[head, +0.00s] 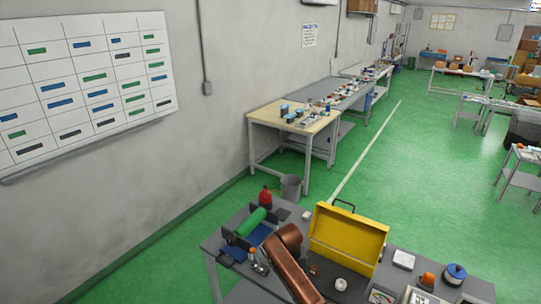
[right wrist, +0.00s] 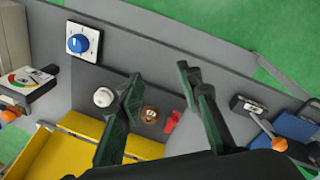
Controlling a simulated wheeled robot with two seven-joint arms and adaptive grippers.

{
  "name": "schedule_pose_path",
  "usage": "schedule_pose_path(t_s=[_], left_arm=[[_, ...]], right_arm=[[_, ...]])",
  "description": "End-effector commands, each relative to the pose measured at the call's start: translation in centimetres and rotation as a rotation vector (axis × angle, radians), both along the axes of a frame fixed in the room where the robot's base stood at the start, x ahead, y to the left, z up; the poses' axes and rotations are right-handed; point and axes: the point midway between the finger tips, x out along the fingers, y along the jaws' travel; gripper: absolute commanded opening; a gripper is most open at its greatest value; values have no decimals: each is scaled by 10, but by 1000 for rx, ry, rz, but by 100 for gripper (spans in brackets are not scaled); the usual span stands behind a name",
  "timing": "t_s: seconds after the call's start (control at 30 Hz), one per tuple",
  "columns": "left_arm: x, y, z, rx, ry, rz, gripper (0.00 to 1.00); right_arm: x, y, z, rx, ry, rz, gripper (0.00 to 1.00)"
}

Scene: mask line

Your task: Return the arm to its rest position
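My right gripper (right wrist: 160,72) shows in the right wrist view as two dark green fingers. They are spread apart with nothing between them, above the grey table (right wrist: 190,68). In the head view a copper-coloured arm link of mine crosses the front of the table (head: 234,289), and no gripper fingers can be made out. My left gripper is in neither view.
An open yellow toolbox (head: 345,240) stands on the table right of the arm link. A white knob (right wrist: 103,97) and red piece (right wrist: 172,122) lie near the fingers. Green floor surrounds the table.

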Motion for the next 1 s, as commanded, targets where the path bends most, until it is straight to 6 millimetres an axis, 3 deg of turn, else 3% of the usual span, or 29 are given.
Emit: schedule_pose_path(t_s=[0.27, 0.47, 0.57, 0.7, 0.83, 1.0], left_arm=[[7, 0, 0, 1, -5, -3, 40], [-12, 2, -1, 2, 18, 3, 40], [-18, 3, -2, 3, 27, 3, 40], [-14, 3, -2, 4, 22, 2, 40], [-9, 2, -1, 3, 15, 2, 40], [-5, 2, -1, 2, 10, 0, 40]], right_arm=[[-23, -9, -39, 58, -4, 30, 33], [-54, -23, -77, 117, -18, 54, 33], [-79, -36, -100, 156, -36, 62, 33], [-126, -63, -130, 207, -76, 69, 33], [-176, -94, -146, 232, -120, 64, 33], [-247, -139, -151, 232, -183, 52, 33]])
